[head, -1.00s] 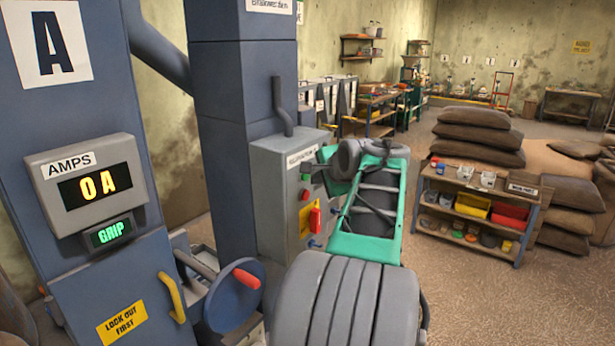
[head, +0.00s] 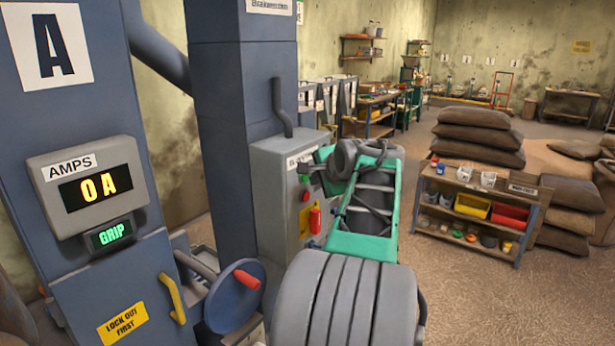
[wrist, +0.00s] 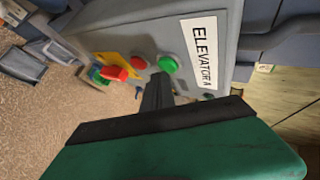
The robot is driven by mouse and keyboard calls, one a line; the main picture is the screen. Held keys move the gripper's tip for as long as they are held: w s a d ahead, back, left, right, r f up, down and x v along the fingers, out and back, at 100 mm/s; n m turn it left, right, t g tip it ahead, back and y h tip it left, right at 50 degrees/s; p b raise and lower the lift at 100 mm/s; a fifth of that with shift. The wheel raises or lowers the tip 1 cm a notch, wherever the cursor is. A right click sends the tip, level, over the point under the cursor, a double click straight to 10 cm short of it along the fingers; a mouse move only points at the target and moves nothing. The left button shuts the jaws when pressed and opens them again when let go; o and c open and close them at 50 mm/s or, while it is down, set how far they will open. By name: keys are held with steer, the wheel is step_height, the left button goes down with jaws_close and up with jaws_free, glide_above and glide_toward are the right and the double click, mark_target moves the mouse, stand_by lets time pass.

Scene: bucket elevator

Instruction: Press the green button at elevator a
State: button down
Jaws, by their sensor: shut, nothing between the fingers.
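The grey control box labelled "ELEVATOR A" (wrist: 230,20) carries a green button (wrist: 168,64) beside a red button (wrist: 138,62). The box (head: 283,185) stands against the blue column in the head view, where the green button (head: 304,180) shows just above the red one, partly behind my arm. My gripper (wrist: 157,86) is shut and empty, its dark fingertips just below the green button in the wrist view. I cannot tell whether the tips touch the button or the box face.
A red switch handle (wrist: 115,73) on a yellow plate sits beside the red button. A blue handwheel (head: 235,298) and yellow handle (head: 172,298) are at lower left. A shelf with bins (head: 475,210) stands at right, with open floor before it.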

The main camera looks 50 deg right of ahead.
steer(key=shift+w, duration=0.5)
stand_by(0.8)
steer(key=shift+s, duration=0.9)
steer(key=s, duration=0.3)
steer(key=s+p, duration=0.1)
steer(key=s, duration=0.1)
steer(key=shift+d, duration=0.3)
stand_by(0.4)
